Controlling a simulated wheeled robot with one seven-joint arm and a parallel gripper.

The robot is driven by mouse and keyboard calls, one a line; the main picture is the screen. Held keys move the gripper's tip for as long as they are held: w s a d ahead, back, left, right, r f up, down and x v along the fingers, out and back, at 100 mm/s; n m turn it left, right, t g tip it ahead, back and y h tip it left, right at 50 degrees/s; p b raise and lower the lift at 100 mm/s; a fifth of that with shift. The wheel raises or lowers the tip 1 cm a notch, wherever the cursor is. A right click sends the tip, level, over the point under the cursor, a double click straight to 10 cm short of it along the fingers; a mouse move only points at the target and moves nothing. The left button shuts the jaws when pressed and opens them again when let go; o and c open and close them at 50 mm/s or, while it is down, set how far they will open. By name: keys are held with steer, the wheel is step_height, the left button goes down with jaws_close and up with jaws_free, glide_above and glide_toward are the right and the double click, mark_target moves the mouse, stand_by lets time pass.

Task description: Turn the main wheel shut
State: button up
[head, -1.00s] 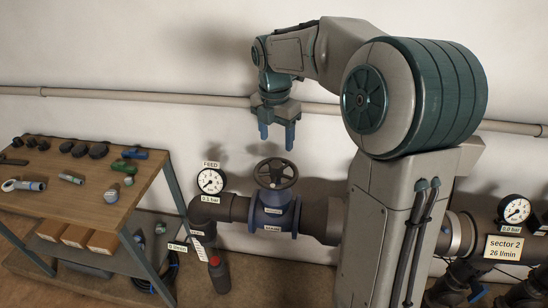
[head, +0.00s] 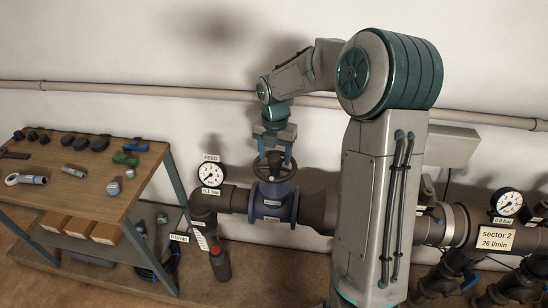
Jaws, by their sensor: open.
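The main wheel (head: 275,172) is a dark round handwheel on top of a blue valve body (head: 272,207) set in the dark pipe. My gripper (head: 275,156) points down at the wheel, with its two blue fingers apart. The fingertips are at the height of the wheel's rim, partly behind or among its spokes. I cannot tell whether they touch it. The feed gauge (head: 210,175) stands on the pipe to the left of the valve.
A wooden bench (head: 75,190) with fittings and tools stands at the left. A second gauge (head: 507,204) and the sector 2 sign (head: 495,239) are at the right. A pale pipe (head: 180,91) runs along the wall.

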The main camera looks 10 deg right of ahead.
steer(key=shift+f, duration=1.1)
steer(key=c, duration=1)
steer(key=shift+m, duration=0.3)
